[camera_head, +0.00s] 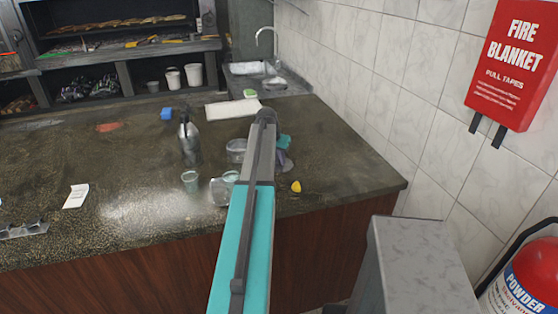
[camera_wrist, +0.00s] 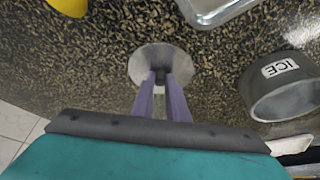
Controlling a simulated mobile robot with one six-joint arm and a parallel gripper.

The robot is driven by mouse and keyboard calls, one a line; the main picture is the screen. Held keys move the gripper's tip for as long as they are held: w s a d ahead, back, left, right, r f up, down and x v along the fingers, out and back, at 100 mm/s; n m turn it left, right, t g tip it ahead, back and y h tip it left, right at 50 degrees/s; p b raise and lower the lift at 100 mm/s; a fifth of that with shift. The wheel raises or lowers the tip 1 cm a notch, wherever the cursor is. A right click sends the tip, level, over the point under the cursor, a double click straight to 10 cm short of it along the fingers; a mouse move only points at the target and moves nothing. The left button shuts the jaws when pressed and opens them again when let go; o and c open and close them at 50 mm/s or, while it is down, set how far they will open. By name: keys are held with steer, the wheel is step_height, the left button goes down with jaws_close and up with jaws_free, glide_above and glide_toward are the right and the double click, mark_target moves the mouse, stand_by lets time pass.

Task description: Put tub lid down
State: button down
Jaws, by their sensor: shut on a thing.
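My gripper (camera_head: 283,155) is over the right end of the counter, partly hidden behind my arm. In the wrist view, its purple fingers (camera_wrist: 162,88) are shut on the dark knob of a round, pale, see-through tub lid (camera_wrist: 147,62). The lid looks level and near the counter top; I cannot tell whether it touches. A grey see-through tub marked ICE (camera_wrist: 284,88) stands to the right of the lid in the wrist view, apart from it. It appears to be the open tub (camera_head: 236,150) left of my gripper in the head view.
A lemon (camera_head: 296,187) and a clear container (camera_head: 219,192) lie near the front edge; the wrist view shows a clear rim (camera_wrist: 213,12). A bottle (camera_head: 189,142) and small cup (camera_head: 190,181) stand left. A white board or cloth (camera_head: 229,110) and sink (camera_head: 270,82) are behind.

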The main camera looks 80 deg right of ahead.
steer(key=c, duration=1.7)
jaws_free()
steer(key=shift+c, duration=0.2)
steer(key=shift+r, duration=0.2)
steer(key=b+v, duration=0.2)
steer(key=v, duration=0.9)
steer(key=shift+r+b, duration=0.4)
steer(key=shift+w+a, duration=0.1)
